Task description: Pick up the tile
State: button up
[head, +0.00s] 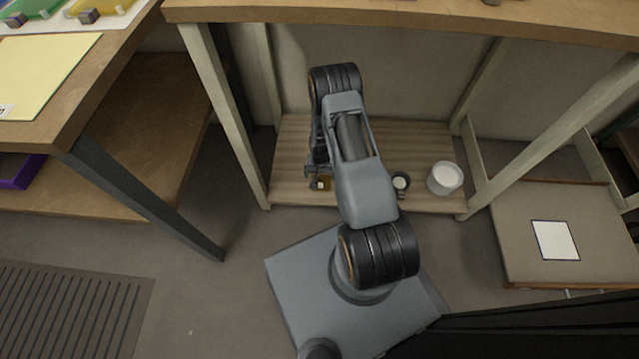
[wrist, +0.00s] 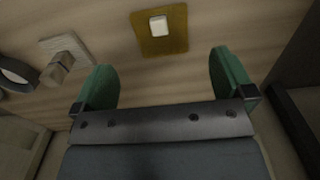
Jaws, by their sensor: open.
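An amber square tile (wrist: 176,44) with a white block-shaped knob (wrist: 159,25) lies flat on the wooden shelf, at the top middle of the wrist view. In the head view the amber tile (head: 326,184) shows partly, beside my arm. A pale tile (wrist: 74,44) with a wooden knob (wrist: 57,68) lies to its left in the wrist view. My gripper (wrist: 165,70) is open and empty, its green fingers spread apart. The amber tile appears beyond the fingertips, roughly between them; I see no contact. In the head view my arm hides much of the shelf.
The wooden shelf (head: 290,150) lies under a workbench (head: 420,20) with pale legs. A dark round rim (wrist: 14,76) shows at the wrist view's left edge.

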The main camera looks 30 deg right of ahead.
aim_at(321, 184)
notch_tip(321, 184, down, 9)
jog(key=b, duration=0.4)
jog(key=shift+w+d, duration=0.1)
jog(key=shift+c, duration=0.3)
jog(key=shift+r, duration=0.1)
jog(key=c, duration=0.7)
